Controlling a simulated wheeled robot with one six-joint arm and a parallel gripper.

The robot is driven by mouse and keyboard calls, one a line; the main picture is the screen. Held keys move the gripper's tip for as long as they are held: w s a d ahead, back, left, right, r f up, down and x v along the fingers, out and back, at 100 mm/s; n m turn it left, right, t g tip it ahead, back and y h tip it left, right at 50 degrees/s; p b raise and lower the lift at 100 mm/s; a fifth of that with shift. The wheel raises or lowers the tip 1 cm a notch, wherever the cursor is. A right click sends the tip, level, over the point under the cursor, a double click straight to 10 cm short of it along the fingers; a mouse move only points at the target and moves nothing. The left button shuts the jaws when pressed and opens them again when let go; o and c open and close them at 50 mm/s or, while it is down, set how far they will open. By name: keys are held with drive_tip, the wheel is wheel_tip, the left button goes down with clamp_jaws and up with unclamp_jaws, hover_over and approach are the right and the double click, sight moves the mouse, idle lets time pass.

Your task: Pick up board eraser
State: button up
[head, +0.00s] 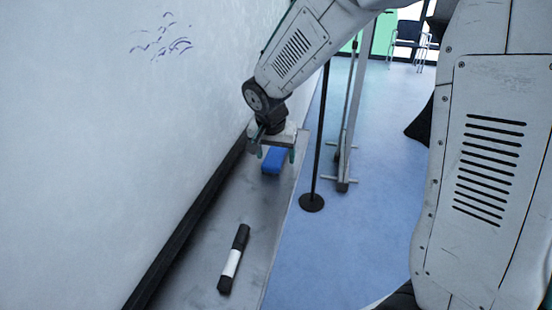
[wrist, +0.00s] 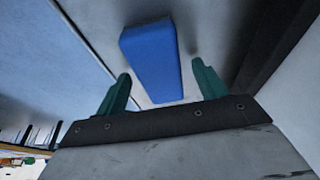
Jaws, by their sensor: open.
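The board eraser (head: 274,161) is a blue block lying on a narrow grey ledge along the wall. In the wrist view the blue eraser (wrist: 152,58) lies lengthwise ahead of my gripper, between the lines of its two green fingers. My gripper (head: 276,153) is open above the ledge, pointing down, with a finger on either side of the eraser in the head view. In the wrist view the gripper (wrist: 160,88) holds nothing. Its fingers look apart from the eraser, but the exact height gap is hard to tell. Part of the eraser is hidden behind the gripper in the head view.
A black marker with a white band (head: 233,261) lies nearer on the same ledge (head: 196,262). The whiteboard wall (head: 90,150) with blue scribbles (head: 165,40) rises at left. A black post on a round base (head: 311,203) stands right of the ledge. Blue floor (head: 345,240) is open there.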

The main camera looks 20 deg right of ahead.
sight(276, 153)
drive_tip(key=c, duration=1.1)
drive_tip(key=shift+r, duration=0.15)
drive_tip(key=shift+r, duration=0.3)
drive_tip(key=v, duration=0.3)
drive_tip(key=shift+w+d, duration=0.15)
drive_tip(key=shift+w, duration=0.1)
drive_tip(key=s+a, duration=0.1)
drive_tip(key=s, duration=0.3)
drive_tip(key=s+a, duration=0.2)
drive_tip(key=s, duration=0.3)
drive_tip(key=s+a+r, duration=0.1)
drive_tip(key=s+a, duration=0.1)
drive_tip(key=s, duration=0.2)
drive_tip(key=shift+s+a+r, duration=0.1)
drive_tip(key=shift+s+a, duration=0.1)
drive_tip(key=shift+s, duration=0.15)
drive_tip(key=shift+s+a, duration=0.15)
drive_tip(key=shift+s, duration=0.4)
